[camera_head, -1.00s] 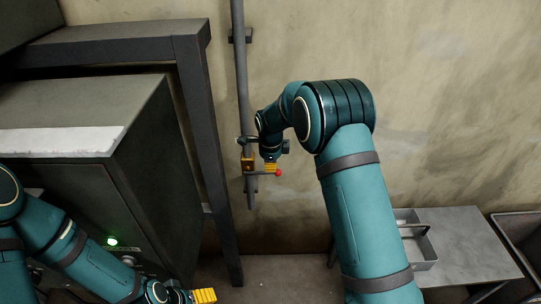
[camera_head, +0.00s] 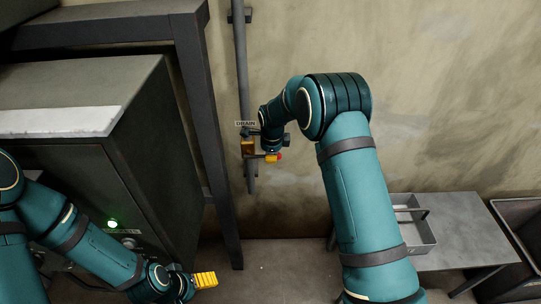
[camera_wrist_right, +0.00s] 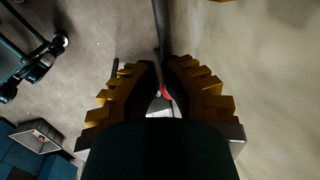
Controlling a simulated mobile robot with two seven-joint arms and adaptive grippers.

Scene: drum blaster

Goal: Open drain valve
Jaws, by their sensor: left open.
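The drain valve (camera_head: 248,147) is a brass-coloured body on the grey vertical pipe, under a DRAIN label (camera_head: 245,124). Its lever points right, roughly level, and ends in a red tip (camera_head: 279,156). My right gripper (camera_head: 271,158) is at the lever, just left of the red tip. In the right wrist view, my right gripper's yellow-backed fingers (camera_wrist_right: 162,80) are close together with the red tip (camera_wrist_right: 166,92) showing in the narrow gap; whether they clamp it is unclear. My left gripper (camera_head: 205,280) is open and empty at the lower left.
The grey pipe (camera_head: 241,70) runs down the wall. A dark metal frame (camera_head: 215,170) and a cabinet (camera_head: 150,150) with a green light (camera_head: 112,224) stand left of it. A metal bench (camera_head: 465,235) with a tray (camera_head: 418,236) stands at the right.

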